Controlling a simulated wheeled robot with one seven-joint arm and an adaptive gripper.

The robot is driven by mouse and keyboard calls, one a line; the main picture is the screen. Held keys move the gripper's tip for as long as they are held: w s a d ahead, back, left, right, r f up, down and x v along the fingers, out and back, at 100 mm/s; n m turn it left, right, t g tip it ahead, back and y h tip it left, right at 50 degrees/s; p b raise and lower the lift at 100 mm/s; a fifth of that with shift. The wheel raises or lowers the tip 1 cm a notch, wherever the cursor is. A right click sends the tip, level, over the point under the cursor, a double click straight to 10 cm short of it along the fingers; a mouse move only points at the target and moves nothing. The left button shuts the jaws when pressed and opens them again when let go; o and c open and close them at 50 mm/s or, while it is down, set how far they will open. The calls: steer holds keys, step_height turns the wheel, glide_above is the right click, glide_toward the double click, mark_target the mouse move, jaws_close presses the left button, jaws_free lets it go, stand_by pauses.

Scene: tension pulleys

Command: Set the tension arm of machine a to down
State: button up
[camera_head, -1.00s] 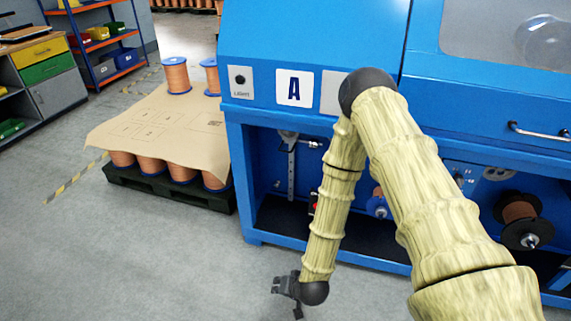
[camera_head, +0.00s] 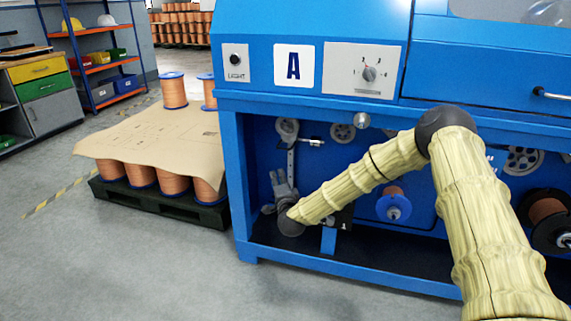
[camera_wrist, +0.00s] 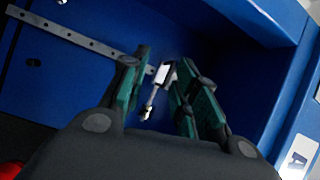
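The blue machine a (camera_head: 230,135) carries a white plate with the letter A (camera_head: 293,66). In the wrist view the strip (camera_wrist: 75,37) runs from upper left to my gripper (camera_wrist: 158,72). The fingers are apart, with a small bright metal pin (camera_wrist: 152,100) showing between them. I see no clear contact.
A panel with a knob (camera_head: 369,73) is right of the letter plate. A blue spool (camera_head: 394,206) sits in the bay, right of my forearm. The bay's left post stands close to my gripper. A pallet (camera_head: 165,207) with copper spools is at left; the floor in front is clear.

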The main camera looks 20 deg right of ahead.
mark_target(285, 149)
steer(key=w+d+r+m+b, duration=0.1)
steer(key=w+d, duration=0.1)
steer(key=w, duration=0.2)
steer(key=w+d+r+h+b, duration=0.1)
steer(key=w+d+r+b, duration=0.1)
steer(key=w, duration=0.3)
steer(key=w+d+r+m+t+h+b, duration=0.1)
steer(key=w+d+b, duration=0.1)
steer(key=w+d, duration=0.1)
steer(key=shift+w+r+m, duration=0.3)
steer(key=shift+w+r, duration=0.1)
steer(key=shift+w, duration=0.35)
steer(key=shift+a, duration=0.1)
steer(key=shift+c, duration=0.5)
jaws_close()
